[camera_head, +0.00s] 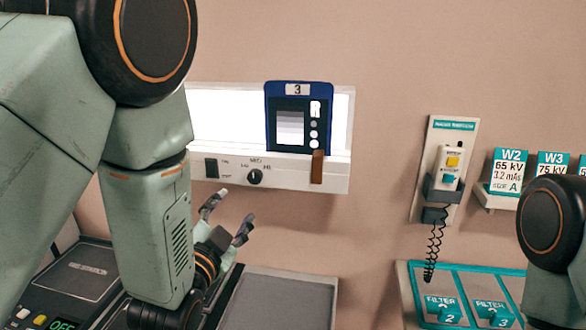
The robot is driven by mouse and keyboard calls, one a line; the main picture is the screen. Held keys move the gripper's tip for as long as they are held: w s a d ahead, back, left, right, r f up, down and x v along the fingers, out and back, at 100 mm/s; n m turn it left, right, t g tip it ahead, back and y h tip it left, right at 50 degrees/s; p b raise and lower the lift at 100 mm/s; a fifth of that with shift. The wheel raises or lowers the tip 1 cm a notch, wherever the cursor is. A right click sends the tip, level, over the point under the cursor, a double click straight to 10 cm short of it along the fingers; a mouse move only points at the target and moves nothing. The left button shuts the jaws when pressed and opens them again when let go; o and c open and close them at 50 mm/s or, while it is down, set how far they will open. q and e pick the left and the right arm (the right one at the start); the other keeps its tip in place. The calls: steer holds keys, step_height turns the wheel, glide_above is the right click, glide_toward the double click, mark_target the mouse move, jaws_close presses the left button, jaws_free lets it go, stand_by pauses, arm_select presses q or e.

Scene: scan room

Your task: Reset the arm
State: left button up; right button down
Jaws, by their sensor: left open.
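My left arm reaches in from the left and fills much of that side of the view. My left gripper (227,218) is open and empty, its fingers spread in front of the pink wall, below the lit panel. It touches nothing that I can see. Part of my right arm (553,235) shows at the right edge, hanging down; its gripper is out of the picture.
A lit wall panel (230,118) holds a dark blue card (299,90) marked 3. A hand switch (451,168) with a coiled cord hangs on the right. A teal filter tray (415,283) and a grey tray (285,296) lie below. A console (85,268) stands at lower left.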

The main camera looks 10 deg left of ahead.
arm_select(q)
steer(key=s+a+f+n+g+b, duration=0.1)
steer(key=s+f+n+g+b, duration=0.6)
steer(key=f, duration=1)
steer(key=s+a+f+n+g+b, duration=0.15)
steer(key=s+f+g, duration=0.45)
steer(key=s+f, duration=0.85)
steer(key=s+f+n+g+b, duration=0.1)
steer(key=s+f+g+b, duration=0.4)
steer(key=s+f, duration=0.9)
step_height(320, 180, down, 2)
steer(key=shift+a+f+y+b, duration=0.3)
steer(key=shift+a+b, duration=0.1)
steer(key=shift+b, duration=0.25)
steer(key=shift+w, duration=0.1)
steer(key=shift+c, duration=1.4)
steer(key=shift+a+r, duration=0.1)
steer(key=shift+c, duration=0.3)
